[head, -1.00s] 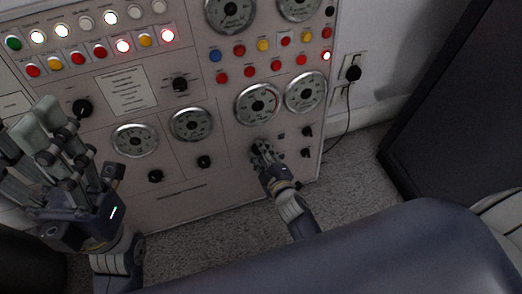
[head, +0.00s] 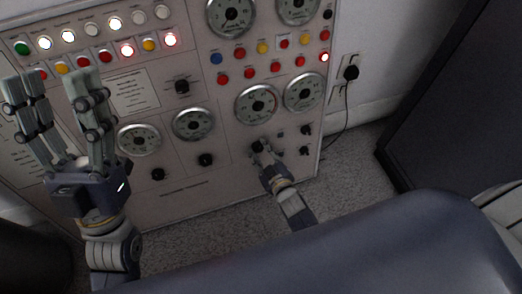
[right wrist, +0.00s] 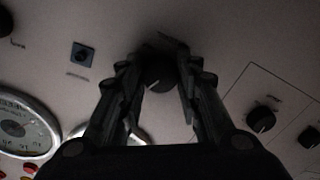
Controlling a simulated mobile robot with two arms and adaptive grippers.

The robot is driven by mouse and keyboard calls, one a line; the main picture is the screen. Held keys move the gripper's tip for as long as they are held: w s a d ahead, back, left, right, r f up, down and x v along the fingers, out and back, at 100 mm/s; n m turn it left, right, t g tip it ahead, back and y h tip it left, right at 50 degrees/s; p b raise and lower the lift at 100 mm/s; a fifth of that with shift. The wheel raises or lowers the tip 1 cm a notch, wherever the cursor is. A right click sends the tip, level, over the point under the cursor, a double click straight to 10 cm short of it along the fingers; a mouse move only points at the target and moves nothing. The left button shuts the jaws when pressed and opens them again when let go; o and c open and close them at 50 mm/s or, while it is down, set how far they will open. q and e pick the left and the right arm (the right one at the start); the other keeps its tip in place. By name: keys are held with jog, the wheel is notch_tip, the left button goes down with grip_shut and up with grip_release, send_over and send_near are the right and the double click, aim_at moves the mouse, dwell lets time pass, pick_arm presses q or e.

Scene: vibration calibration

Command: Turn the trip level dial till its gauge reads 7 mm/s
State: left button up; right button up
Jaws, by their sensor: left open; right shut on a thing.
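A black dial (right wrist: 160,76) sits between the fingers of my right gripper (right wrist: 157,72) in the right wrist view. In the head view this gripper (head: 262,149) is shut on the dial at the lower right of the panel, and its fingers mostly hide the dial. A round gauge (head: 257,104) with a silver rim is directly above it; its needle and numbers are too small to read. The dial's label cannot be read. My left gripper (head: 50,88) is open and empty, fingers pointing up, in front of the panel's left part.
The pale panel (head: 225,185) holds more gauges, such as one beside the first (head: 304,92), other black knobs (head: 206,160), and rows of coloured buttons and lamps. A wall socket with a black plug (head: 351,73) is to the right. Carpet (head: 345,160) lies below.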

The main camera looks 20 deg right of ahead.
jog(key=shift+d, duration=0.1)
jog(key=o, duration=1)
jog(key=shift+o, duration=0.2)
jog(key=v, duration=1.2)
